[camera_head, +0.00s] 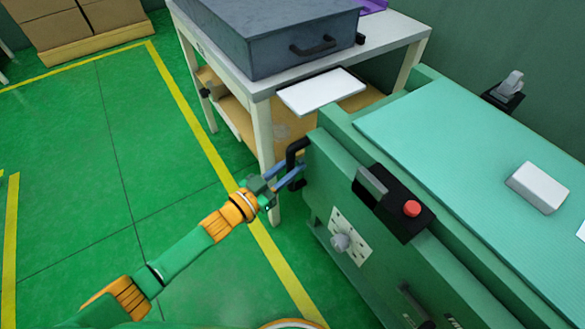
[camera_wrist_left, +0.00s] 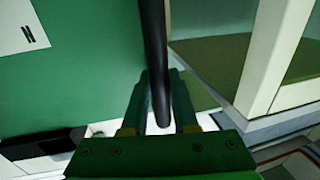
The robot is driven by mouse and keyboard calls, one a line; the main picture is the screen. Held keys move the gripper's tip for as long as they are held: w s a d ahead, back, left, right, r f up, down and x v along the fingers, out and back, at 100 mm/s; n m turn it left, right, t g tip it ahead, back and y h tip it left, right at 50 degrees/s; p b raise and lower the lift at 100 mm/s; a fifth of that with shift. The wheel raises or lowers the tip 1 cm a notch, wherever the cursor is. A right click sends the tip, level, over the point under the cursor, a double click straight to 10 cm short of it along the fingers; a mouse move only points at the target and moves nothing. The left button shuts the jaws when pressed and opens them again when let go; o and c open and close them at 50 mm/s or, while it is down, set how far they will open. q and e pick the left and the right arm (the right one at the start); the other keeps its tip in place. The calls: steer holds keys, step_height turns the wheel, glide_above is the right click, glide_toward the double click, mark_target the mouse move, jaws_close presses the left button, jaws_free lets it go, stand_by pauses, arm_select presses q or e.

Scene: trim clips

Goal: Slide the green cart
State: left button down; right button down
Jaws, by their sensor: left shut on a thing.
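The green cart (camera_head: 325,190) stands at the right, with a teal ribbed top (camera_head: 450,140). A black bar handle (camera_head: 296,147) sticks out from its left end. My left gripper (camera_head: 287,180) is at this handle with its fingers shut on it. In the left wrist view the handle (camera_wrist_left: 153,50) runs down between the two fingers (camera_wrist_left: 160,108), beside the cart's green end panel (camera_wrist_left: 85,60). The handle's far attachment is hidden. My right gripper is in neither view.
A white-framed table (camera_head: 262,125) with a grey case (camera_head: 275,35) and a white plate (camera_head: 320,91) stands close behind the handle. A black box with a red button (camera_head: 412,208) is on the cart's side. Green floor with a yellow line (camera_head: 190,100) is clear at left.

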arm_select(q)
steer(key=shift+w+a+r, duration=0.1)
steer(key=shift+w+r, duration=0.05)
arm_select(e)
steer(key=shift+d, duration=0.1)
arm_select(q)
steer(key=c, duration=0.9)
jaws_free()
steer(key=shift+c, duration=0.2)
steer(key=shift+o, duration=1.3)
steer(key=shift+w+a, duration=0.1)
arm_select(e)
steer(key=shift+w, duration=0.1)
arm_select(q)
steer(key=shift+s+a, duration=0.2)
steer(key=shift+s, duration=0.15)
steer(key=p+v, duration=0.1)
steer(key=v, duration=0.5)
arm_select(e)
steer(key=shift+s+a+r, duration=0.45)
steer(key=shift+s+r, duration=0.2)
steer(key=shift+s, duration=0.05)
arm_select(q)
steer(key=shift+s+a, duration=0.1)
steer(key=shift+a, duration=0.05)
